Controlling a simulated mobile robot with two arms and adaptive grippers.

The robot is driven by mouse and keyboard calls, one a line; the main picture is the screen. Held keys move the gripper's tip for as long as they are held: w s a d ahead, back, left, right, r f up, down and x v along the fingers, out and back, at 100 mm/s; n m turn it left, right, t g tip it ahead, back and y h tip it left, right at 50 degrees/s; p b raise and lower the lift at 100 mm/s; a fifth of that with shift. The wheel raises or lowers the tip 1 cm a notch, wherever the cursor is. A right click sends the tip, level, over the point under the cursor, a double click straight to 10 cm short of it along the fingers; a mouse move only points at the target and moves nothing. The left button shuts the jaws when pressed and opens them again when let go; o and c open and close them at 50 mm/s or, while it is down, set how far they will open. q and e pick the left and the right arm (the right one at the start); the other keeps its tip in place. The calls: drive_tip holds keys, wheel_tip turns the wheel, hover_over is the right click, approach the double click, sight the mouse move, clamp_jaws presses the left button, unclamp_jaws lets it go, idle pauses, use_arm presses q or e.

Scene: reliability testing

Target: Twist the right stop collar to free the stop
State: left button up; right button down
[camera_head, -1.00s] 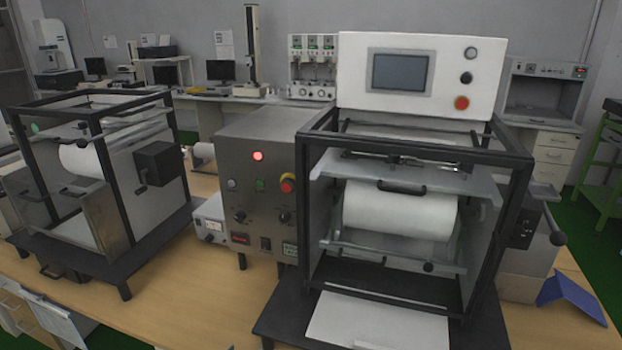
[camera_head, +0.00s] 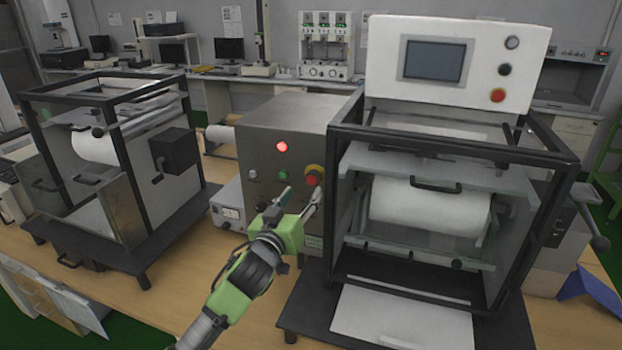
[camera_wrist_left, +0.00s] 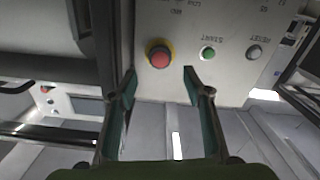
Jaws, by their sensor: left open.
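A red stop button with a yellow collar (camera_head: 314,174) is on the front of the grey metal control box, right of a small green button. In the left wrist view, which looks upside down, the stop with its yellow collar (camera_wrist_left: 159,54) lies beyond and between the two fingertips. My left gripper (camera_head: 300,196) is open and empty in front of the box, its fingers pointing at the panel just below the stop. The open fingers (camera_wrist_left: 159,74) stand apart from the collar. Another red button (camera_head: 498,95) is on the white screen panel at the right. My right gripper is not in view.
The black-framed roller machine (camera_head: 440,163) stands close right of the box. A similar framed machine (camera_head: 108,165) is at the left, and a small white unit (camera_head: 229,206) sits beside the box. Bare wooden tabletop (camera_head: 192,262) shows in front.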

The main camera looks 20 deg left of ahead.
sight(312, 180)
use_arm(q)
drive_tip(key=w+p, duration=0.1)
drive_tip(key=w, duration=0.5)
drive_tip(key=shift+d+r, duration=0.1)
drive_tip(key=shift+d, duration=0.05)
drive_tip(key=shift+w+p, duration=0.3)
drive_tip(key=shift+w, duration=0.4)
drive_tip(key=c, duration=1.1)
